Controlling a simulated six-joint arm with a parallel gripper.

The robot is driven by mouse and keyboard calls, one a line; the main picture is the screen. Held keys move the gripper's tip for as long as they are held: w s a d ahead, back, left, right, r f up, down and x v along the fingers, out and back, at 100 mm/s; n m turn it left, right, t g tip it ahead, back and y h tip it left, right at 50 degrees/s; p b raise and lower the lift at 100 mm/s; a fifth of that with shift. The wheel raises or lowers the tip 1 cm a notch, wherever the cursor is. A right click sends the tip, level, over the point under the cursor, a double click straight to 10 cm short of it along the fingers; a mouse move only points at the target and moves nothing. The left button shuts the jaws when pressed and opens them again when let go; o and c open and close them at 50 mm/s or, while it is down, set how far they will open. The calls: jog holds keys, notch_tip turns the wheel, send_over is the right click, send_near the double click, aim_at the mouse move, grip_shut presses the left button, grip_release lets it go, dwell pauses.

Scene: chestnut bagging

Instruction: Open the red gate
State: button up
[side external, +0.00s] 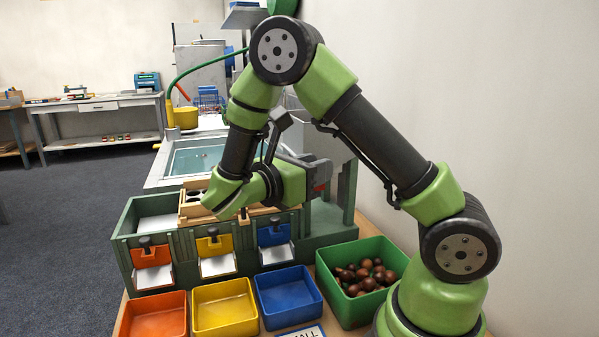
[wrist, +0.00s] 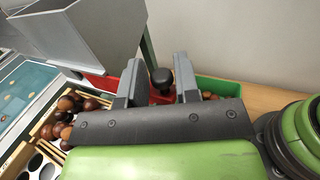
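In the wrist view a red gate (wrist: 102,84) shows beside and behind my fingers, below a grey hopper (wrist: 85,28). A black knob (wrist: 162,77) stands between the two fingertips. My gripper (wrist: 160,80) is open, with a visible gap on each side of the knob. In the side view my gripper (side external: 318,174) reaches toward the hopper area, and a bit of red (side external: 320,187) shows at its tip. Most of the red gate is hidden behind my fingers and gripper body.
A wooden tray (side external: 258,212) with holes sits on the green sorter (side external: 185,245), which has orange, yellow and blue gates. Orange, yellow and blue bins (side external: 288,297) stand in front. A green bin (side external: 327,272) of chestnuts stands at right. Chestnuts (wrist: 75,105) lie near the tray.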

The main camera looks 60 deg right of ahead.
jog(key=v, duration=0.9)
dwell(0.8)
jog(key=s+d+r+m+t+y, duration=0.1)
jog(key=s+r+m+t+y, duration=0.15)
jog(key=s+m+y, duration=0.65)
jog(key=s+a+r+m+t+y, duration=0.1)
jog(key=a+r+m+t+y, duration=0.2)
jog(key=a+m+t+y, duration=0.4)
jog(key=m+t+y, duration=0.1)
jog(key=t+y, duration=0.1)
jog(key=t, duration=0.2)
jog(key=shift+s+a+r+m+y, duration=0.2)
jog(key=shift+s+r+m+y, duration=0.1)
jog(key=shift+s+m, duration=0.1)
jog(key=shift+t, duration=0.25)
